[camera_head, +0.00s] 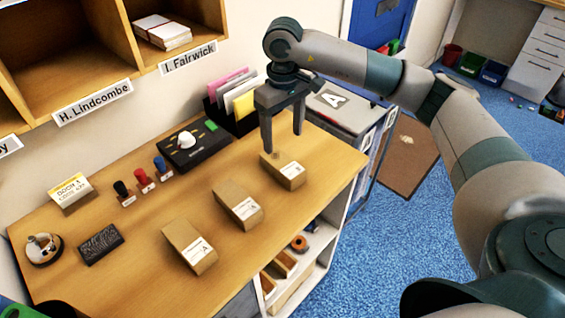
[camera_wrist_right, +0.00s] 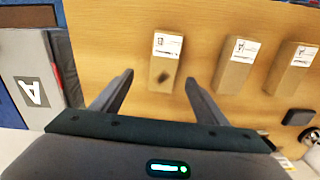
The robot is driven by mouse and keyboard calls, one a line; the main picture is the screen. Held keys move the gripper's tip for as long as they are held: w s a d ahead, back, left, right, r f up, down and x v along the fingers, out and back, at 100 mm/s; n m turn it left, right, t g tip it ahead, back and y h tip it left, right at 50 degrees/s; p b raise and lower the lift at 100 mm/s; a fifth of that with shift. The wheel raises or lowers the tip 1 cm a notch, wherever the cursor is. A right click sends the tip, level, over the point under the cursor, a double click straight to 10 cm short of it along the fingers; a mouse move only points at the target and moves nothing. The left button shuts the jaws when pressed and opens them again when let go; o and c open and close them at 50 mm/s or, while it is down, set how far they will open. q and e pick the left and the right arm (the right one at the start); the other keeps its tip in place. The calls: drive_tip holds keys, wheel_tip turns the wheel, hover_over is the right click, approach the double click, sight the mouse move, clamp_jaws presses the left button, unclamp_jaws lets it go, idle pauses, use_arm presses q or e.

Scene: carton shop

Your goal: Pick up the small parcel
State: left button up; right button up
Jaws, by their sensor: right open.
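Three brown parcels with white labels lie in a row on the wooden table. The small parcel (camera_head: 283,170) is the shortest and lies at the right end of the row in the head view. In the right wrist view the small parcel (camera_wrist_right: 166,62) lies just beyond and between my fingertips, with a dark smudge on its top. My right gripper (camera_head: 283,149) points down above its far end, open and empty; its fingers also show in the right wrist view (camera_wrist_right: 158,80). A middle parcel (camera_head: 238,205) and a longer parcel (camera_head: 190,247) lie to the left. My left gripper is not in view.
Wall pigeonholes (camera_head: 75,50) are behind. A bin marked A (camera_head: 333,100) stands beyond the right end.

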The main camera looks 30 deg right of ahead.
sight(282, 162)
wheel_tip(282, 162, down, 4)
drive_tip(key=shift+r+p, duration=0.1)
drive_tip(key=shift+p, duration=0.55)
drive_tip(key=shift+f, duration=0.45)
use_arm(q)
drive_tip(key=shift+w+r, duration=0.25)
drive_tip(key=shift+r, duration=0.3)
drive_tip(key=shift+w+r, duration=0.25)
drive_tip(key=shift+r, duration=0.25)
use_arm(e)
drive_tip(key=shift+s+f+p, duration=0.15)
drive_tip(key=shift+f+p, duration=0.15)
drive_tip(key=shift+p, duration=0.25)
drive_tip(key=f, duration=0.1)
drive_tip(key=f+p, duration=0.2)
drive_tip(key=shift+s+a+f, duration=0.3)
drive_tip(key=shift+w+f+p, duration=0.1)
drive_tip(key=shift+f+p, duration=0.2)
drive_tip(key=shift+f, duration=0.2)
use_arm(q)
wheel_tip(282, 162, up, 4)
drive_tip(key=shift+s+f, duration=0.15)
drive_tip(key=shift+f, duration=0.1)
